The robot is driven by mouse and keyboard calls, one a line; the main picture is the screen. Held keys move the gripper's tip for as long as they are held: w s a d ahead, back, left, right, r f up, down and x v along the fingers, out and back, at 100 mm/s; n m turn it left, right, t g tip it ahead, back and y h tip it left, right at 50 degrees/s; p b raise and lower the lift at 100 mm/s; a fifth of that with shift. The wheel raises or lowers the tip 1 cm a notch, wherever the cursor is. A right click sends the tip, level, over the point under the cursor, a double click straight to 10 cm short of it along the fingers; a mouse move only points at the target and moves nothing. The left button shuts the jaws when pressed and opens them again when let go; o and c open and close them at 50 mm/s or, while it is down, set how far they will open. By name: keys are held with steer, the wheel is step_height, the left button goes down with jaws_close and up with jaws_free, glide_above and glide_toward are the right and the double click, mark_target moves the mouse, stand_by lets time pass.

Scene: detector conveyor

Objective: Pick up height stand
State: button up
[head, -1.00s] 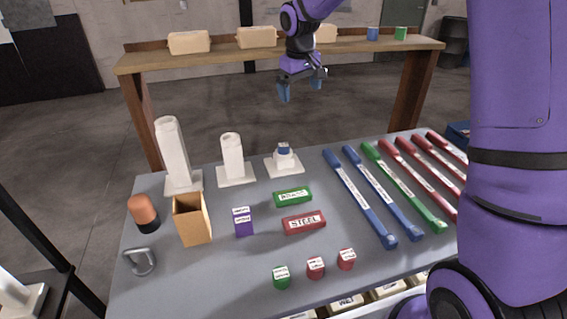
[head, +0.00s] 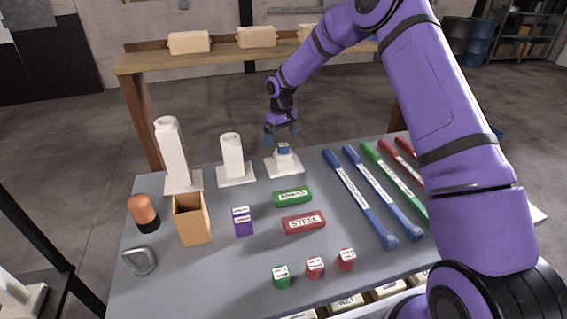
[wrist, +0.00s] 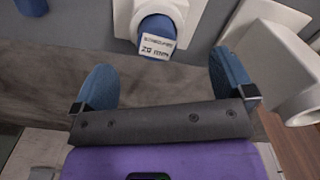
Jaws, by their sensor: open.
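Three white stands with square bases stand along the table's far edge. In the head view they are a tall stand (head: 173,152), a middle stand (head: 232,156) and a short stand (head: 285,165). The short stand has a blue labelled block (head: 284,149) on top; in the wrist view this block (wrist: 157,35) shows just beyond my fingertips. My gripper (head: 283,134) is open and empty, just above and behind the short stand. In the wrist view its blue fingers (wrist: 164,80) are spread wide. Part of a white stand (wrist: 288,85) lies to their right.
An open tan box (head: 193,222), an orange-and-black cylinder (head: 144,213), a purple block (head: 242,223), a green bar (head: 292,197) and a red bar (head: 304,222) sit nearby. Long blue, green and red handles (head: 360,200) lie right. A wooden shelf (head: 215,60) stands behind.

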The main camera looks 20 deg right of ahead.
mark_target(282, 152)
step_height(282, 152, down, 7)
steer(key=shift+s+f, duration=0.1)
steer(key=shift+f, duration=0.1)
stand_by(0.3)
steer(key=shift+c, duration=0.2)
steer(key=c, duration=1.1)
